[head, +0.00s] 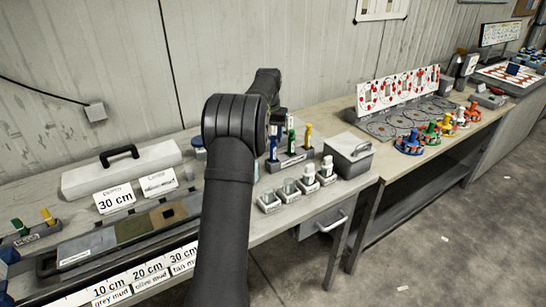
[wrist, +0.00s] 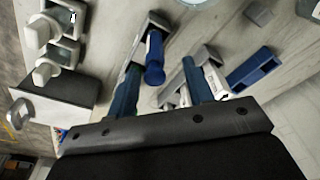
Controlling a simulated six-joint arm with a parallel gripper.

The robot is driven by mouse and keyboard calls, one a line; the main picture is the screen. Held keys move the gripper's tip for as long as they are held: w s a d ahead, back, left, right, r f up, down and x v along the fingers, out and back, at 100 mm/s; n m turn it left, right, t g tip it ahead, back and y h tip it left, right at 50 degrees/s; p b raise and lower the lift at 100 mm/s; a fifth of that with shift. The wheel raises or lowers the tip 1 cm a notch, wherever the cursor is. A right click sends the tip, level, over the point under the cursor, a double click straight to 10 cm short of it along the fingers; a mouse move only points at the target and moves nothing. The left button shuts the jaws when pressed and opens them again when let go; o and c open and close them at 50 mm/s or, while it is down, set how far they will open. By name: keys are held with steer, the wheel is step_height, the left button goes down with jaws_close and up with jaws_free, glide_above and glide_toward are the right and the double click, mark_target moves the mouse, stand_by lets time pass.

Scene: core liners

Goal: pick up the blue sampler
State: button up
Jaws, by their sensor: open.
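The blue sampler (head: 273,150) stands at the left end of a small grey rack (head: 290,161), just right of my arm in the head view. A green sampler (head: 291,143) and a yellow sampler (head: 307,136) stand beside it. In the wrist view my gripper (wrist: 162,65) is open, its two dark teal fingers apart. A dark blue rounded piece (wrist: 154,58) shows between the fingertips; I cannot tell whether they touch it. In the head view my arm hides most of the gripper.
In the wrist view a blue block (wrist: 253,70) lies right of the gripper. A long case (head: 122,170) and sign cards are on the left.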

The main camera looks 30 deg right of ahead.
mark_target(273, 156)
steer(key=f, duration=0.3)
steer(key=d+f, duration=0.1)
steer(key=f, duration=0.1)
jaws_close()
steer(key=shift+r, duration=0.15)
